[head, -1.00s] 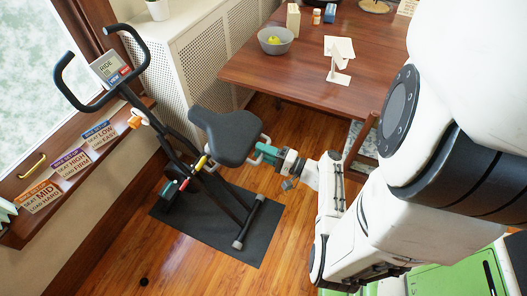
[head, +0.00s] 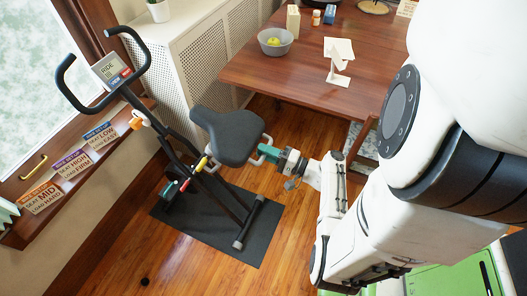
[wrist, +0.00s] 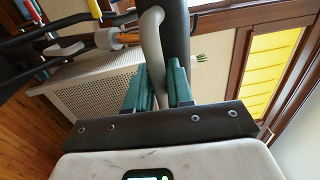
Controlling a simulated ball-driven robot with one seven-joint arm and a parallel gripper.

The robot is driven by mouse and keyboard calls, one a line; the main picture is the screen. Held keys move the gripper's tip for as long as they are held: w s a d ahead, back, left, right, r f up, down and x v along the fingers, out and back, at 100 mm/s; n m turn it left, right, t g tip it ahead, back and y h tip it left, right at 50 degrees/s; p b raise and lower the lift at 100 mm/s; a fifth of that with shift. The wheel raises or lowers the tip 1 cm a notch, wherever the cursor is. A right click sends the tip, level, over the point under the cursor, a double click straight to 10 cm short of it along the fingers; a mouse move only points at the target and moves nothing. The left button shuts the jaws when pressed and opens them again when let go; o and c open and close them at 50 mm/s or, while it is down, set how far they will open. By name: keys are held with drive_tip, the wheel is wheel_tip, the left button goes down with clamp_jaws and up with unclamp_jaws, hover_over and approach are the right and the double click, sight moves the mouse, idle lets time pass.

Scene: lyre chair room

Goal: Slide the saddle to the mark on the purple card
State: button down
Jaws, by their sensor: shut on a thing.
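The black saddle (head: 228,137) sits on the exercise bike, with a pale grey bar (head: 267,139) at its rear. My gripper (head: 265,153), with green fingers, is at the saddle's rear right side, shut on this bar. In the wrist view the grey bar (wrist: 152,45) passes between the green fingers (wrist: 158,85). The purple card (head: 73,165) leans on the window ledge between two others and reads SEAT HIGH, LOAD FIRM. The saddle hides most of its post; I cannot make out any height mark.
An orange card (head: 41,197) and a blue card (head: 100,135) flank the purple one. The bike's handlebar (head: 68,80) and console (head: 111,69) stand at left. A wooden table (head: 300,80) is behind.

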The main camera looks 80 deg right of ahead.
drive_tip(key=r, duration=0.1)
drive_tip(key=s+r+p, duration=0.1)
drive_tip(key=r, duration=0.1)
drive_tip(key=shift+s+a+r+p, duration=0.1)
drive_tip(key=shift+s+a+p, duration=0.2)
drive_tip(key=shift+s, duration=0.1)
drive_tip(key=c, duration=1.2)
unclamp_jaws()
drive_tip(key=b+v, duration=0.2)
drive_tip(key=v, duration=0.8)
drive_tip(key=shift+s+b, duration=0.4)
